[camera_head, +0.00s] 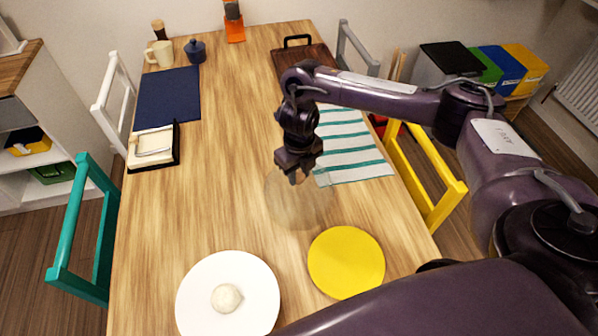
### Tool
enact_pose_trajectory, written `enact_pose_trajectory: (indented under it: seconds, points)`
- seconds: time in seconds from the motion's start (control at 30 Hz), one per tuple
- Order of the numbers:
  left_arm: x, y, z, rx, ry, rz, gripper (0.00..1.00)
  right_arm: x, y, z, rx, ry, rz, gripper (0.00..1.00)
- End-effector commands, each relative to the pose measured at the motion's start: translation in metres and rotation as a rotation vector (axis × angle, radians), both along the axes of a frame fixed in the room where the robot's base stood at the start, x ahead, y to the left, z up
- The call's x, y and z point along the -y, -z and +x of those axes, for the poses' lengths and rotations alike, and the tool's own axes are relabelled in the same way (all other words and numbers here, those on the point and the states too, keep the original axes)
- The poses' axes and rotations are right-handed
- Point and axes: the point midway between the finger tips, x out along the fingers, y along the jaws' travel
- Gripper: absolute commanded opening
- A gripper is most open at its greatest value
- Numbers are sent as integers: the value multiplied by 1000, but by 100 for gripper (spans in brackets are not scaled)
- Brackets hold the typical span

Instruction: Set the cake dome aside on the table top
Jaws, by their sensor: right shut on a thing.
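A clear, faintly grey cake dome (300,207) shows over the middle of the wooden table top (190,215). My right gripper (298,178) is above it and shut on its top knob, which the fingers mostly hide. I cannot tell whether the dome's rim touches the table. A white plate (250,275) with a round pale bun or cake (227,298) on it lies at the near left, uncovered. My left gripper is not in view.
A yellow round mat (346,262) lies just nearer than the dome. A striped cloth (350,150) lies to the right, and a dark board (305,62) behind. A navy mat (168,98) and a napkin tray (153,147) are at left. The table's left middle is clear.

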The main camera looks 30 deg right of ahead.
Motion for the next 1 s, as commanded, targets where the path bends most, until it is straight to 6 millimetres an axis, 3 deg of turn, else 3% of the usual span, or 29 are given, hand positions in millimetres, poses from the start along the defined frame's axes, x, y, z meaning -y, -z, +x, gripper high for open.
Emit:
enact_pose_trajectory:
  seconds: [0.1, 0.13, 0.27, 0.67, 1.0]
  points:
    - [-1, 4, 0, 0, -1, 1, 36, 0, 5, 0, 0, 0, 0, 0]
    - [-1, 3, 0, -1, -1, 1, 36, 0, 3, 0, 0, 0, 0, 34]
    - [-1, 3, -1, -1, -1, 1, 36, 0, 3, 0, 0, 0, 0, 51]
    - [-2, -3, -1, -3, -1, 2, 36, 0, -6, 1, 2, -1, -1, 52]
    - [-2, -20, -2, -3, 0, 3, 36, 0, -70, 2, 7, -2, -2, 52]
